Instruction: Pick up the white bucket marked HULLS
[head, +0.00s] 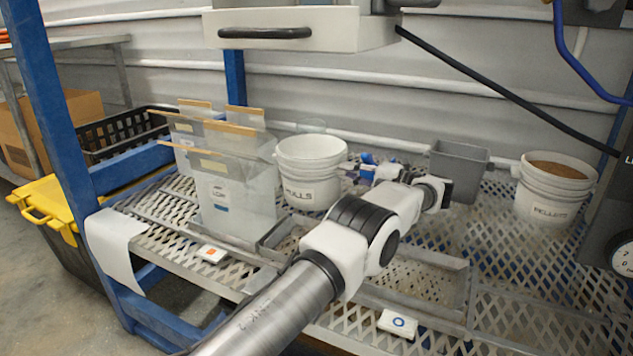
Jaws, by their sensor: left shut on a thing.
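The white bucket marked HULLS (311,176) is upright at the back middle of the mesh shelf, its label partly visible as "ULLS". My left arm reaches in from the bottom, and its left gripper (358,170) is at the bucket's right side, shut on it. The fingertips are small and partly hidden, so the exact grip point is unclear. I cannot tell whether the bucket's base touches the shelf. My right gripper is not in view.
A grey bin (459,172) is right of my gripper, and a white PELLETS bucket (551,200) stands farther right. A white drawer (300,28) overhangs above. Low metal frames (420,300) lie on the front shelf.

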